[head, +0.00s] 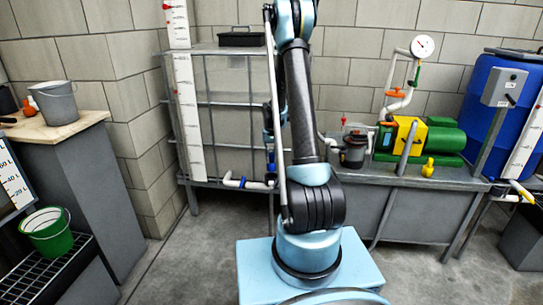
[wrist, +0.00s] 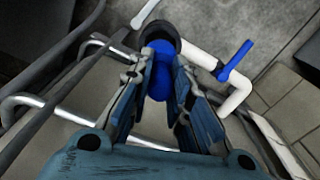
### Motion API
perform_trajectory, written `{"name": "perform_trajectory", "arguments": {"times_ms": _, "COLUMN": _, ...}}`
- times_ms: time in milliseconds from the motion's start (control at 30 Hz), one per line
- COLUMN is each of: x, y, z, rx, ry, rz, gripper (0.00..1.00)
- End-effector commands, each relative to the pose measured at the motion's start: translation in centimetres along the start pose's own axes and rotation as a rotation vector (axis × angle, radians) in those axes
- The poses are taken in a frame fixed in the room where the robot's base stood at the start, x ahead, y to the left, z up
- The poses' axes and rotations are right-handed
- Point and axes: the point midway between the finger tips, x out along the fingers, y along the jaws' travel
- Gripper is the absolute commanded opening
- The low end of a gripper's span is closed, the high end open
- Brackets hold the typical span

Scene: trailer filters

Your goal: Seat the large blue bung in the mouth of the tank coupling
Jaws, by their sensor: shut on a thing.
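My gripper (wrist: 160,72) is shut on the large blue bung (wrist: 158,86), which shows between the two fingers in the wrist view. The dark round tank coupling (wrist: 171,29) lies just beyond the fingertips, on the end of a white pipe. The blue bung's far end overlaps the coupling in this view. I cannot tell whether it is inside the mouth or only in front of it. In the head view the gripper and bung are mostly hidden behind my arm, near the caged tank (head: 222,110).
A blue valve handle (wrist: 236,58) stands on the white pipe (wrist: 199,56) right of the coupling. Metal cage tubes (wrist: 30,101) run close to the gripper on the left. A pump bench (head: 420,205) stands right, a wooden-topped counter (head: 90,118) left.

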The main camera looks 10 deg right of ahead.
Motion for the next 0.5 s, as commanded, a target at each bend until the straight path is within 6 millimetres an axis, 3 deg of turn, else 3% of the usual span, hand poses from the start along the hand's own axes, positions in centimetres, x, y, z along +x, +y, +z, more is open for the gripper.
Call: {"name": "perform_trajectory", "arguments": {"times_ms": 500, "x": 2.2, "y": 0.0, "z": 0.0, "rx": 0.0, "ry": 0.0, "rz": 0.0, "gripper": 0.0}}
